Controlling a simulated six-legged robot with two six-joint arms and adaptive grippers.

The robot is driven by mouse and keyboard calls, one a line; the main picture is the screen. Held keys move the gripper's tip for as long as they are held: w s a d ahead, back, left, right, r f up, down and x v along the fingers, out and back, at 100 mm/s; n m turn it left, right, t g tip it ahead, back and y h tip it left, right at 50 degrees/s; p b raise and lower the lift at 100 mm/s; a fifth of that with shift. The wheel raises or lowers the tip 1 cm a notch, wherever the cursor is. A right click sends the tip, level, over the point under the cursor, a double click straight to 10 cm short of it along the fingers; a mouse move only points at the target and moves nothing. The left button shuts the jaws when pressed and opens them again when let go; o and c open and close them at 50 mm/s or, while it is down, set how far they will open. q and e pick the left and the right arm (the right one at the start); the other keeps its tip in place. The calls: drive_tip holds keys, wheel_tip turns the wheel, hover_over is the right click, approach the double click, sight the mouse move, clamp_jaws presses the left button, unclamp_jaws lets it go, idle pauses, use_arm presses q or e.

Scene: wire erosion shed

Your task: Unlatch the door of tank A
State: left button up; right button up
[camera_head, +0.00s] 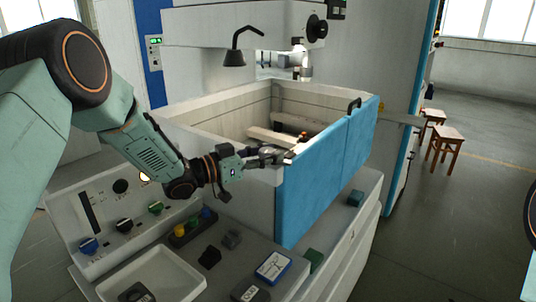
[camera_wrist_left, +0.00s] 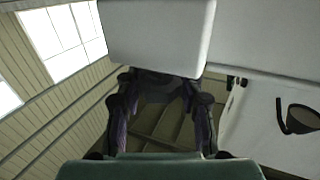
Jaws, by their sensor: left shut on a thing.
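The tank (camera_head: 190,118) is a white open-topped box with a blue door (camera_head: 313,197) in two panels on its front right side. I cannot read a letter on it. My left gripper (camera_head: 277,157) is at the top left corner of the door, by the tank's near rim. It is shut on what looks like the door latch, mostly hidden by the fingers. In the left wrist view the two dark fingers (camera_wrist_left: 163,88) reach toward a pale block. A black handle (camera_head: 354,104) stands on the door's top edge farther right. My right gripper is not in view.
A control panel (camera_head: 122,215) with coloured knobs stands in front of the tank, with a white tray (camera_head: 152,278) beside it. A black lamp (camera_head: 234,57) hangs over the tank. Wooden stools (camera_head: 446,138) stand at right on open floor.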

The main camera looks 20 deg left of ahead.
use_arm(q)
drive_tip(key=shift+m+g+h+b, duration=0.65)
drive_tip(key=shift+m+g+h, duration=1.4)
drive_tip(key=shift+g, duration=0.65)
drive_tip(key=shift+m, duration=0.25)
drive_tip(key=o, duration=1.2)
drive_tip(key=shift+a, duration=0.1)
drive_tip(key=v, duration=1.2)
drive_tip(key=shift+w, duration=0.1)
